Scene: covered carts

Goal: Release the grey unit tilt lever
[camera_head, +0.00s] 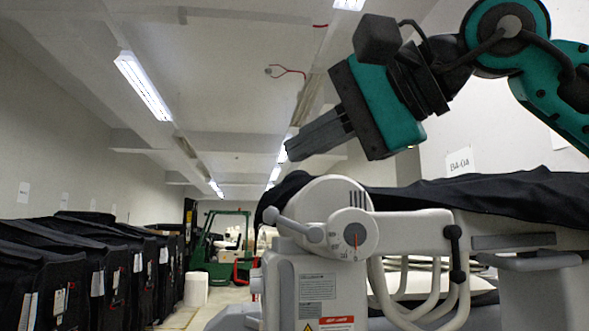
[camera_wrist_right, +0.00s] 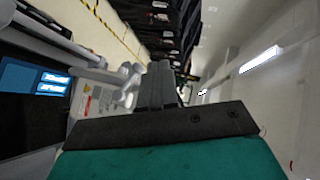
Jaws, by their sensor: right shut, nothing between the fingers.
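The grey unit (camera_head: 400,235) stands at the right of the head view, with a round dial with a red mark (camera_head: 355,234) on its near end. A light grey lever with a ball end (camera_head: 293,225) sticks out left from beside the dial, sloping up to its ball. A black-knobbed lever (camera_head: 456,255) hangs further right. I cannot tell for certain which is the tilt lever. My right gripper (camera_head: 292,148) is shut and empty, above and apart from the ball-ended lever, pointing down-left. In the right wrist view the shut fingers (camera_wrist_right: 160,70) show beside grey lever parts (camera_wrist_right: 127,85). My left gripper is out of view.
A black cover (camera_head: 480,192) lies over the grey unit's top. Several black covered carts (camera_head: 60,275) line the left wall. A green forklift (camera_head: 222,250) and a white bin (camera_head: 196,289) stand further back. The air left of my right gripper is clear.

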